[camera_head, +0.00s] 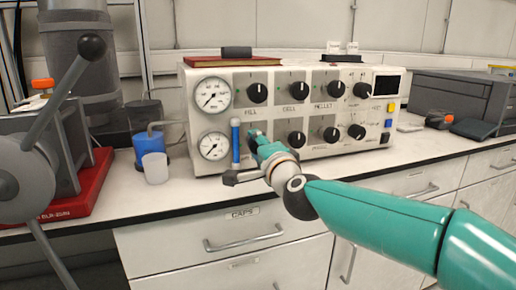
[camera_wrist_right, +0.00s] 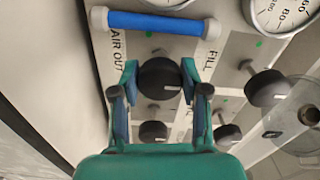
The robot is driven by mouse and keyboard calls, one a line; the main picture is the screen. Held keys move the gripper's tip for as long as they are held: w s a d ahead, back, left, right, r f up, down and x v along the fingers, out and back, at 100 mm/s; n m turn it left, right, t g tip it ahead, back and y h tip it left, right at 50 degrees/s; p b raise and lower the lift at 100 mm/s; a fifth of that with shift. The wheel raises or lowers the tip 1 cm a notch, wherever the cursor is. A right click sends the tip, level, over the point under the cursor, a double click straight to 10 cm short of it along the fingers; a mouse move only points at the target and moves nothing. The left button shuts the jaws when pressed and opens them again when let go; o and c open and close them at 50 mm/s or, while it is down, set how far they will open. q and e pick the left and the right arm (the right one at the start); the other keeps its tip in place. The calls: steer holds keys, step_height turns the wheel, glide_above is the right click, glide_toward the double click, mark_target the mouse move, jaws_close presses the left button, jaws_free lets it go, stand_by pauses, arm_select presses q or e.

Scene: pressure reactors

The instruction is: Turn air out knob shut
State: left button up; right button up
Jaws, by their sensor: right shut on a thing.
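The air out knob (camera_wrist_right: 159,77) is a round black knob beside the AIR OUT label in the right wrist view. My right gripper (camera_wrist_right: 160,85) has one finger on each side of it and is shut on it. The knob has a white pointer mark on its lower right part. In the head view, my right gripper (camera_head: 259,143) reaches the lower left of the white control panel (camera_head: 345,92) and hides this knob. My left gripper does not show in either view.
A blue-handled bar (camera_head: 235,144) stands just left of my right gripper. Other black knobs (camera_head: 297,138) and two gauges (camera_head: 213,95) are close by. A white cup (camera_head: 155,168) stands on the counter to the left. Counter space in front is narrow.

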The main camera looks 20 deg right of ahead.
steer(key=shift+d+f, duration=0.1)
steer(key=shift+f, duration=0.1)
steer(key=o, duration=1.1)
steer(key=shift+o, duration=0.2)
steer(key=shift+r, duration=0.1)
steer(key=shift+s, duration=0.25)
steer(key=s, duration=1.1)
steer(key=shift+s+d, duration=0.2)
